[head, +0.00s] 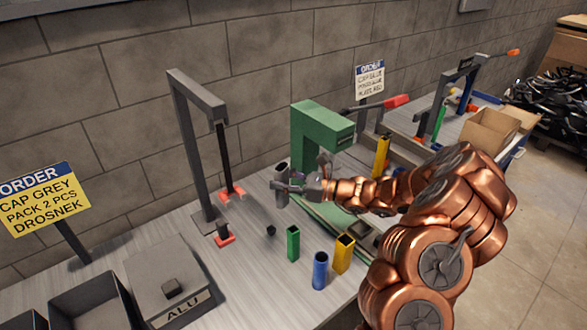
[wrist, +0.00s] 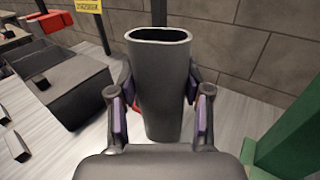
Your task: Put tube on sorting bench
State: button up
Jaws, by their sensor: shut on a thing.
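My gripper (head: 280,186) is shut on a dark grey oval tube (head: 281,200), which it holds upright. In the wrist view the tube (wrist: 160,85) stands between the two purple-padded fingers (wrist: 160,122), its open top facing up. The tube is over the light grey bench top (head: 262,212); whether its lower end touches the surface I cannot tell. A second bench (head: 447,128) stands at the back right. Which of them is the sorting bench the frames do not say.
A green press frame (head: 305,130) stands beside my gripper. A grey stand with red clamps (head: 193,140) is left of it. Green (head: 293,244), blue (head: 320,272) and yellow (head: 343,254) tubes stand in front. Dark bins (head: 95,305) and an ALU box (head: 165,285) are at left.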

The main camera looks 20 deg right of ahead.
aim_at(278, 311)
jog(key=z, duration=1.45)
jog(key=k, duration=1.4)
jog(key=u, duration=1.65)
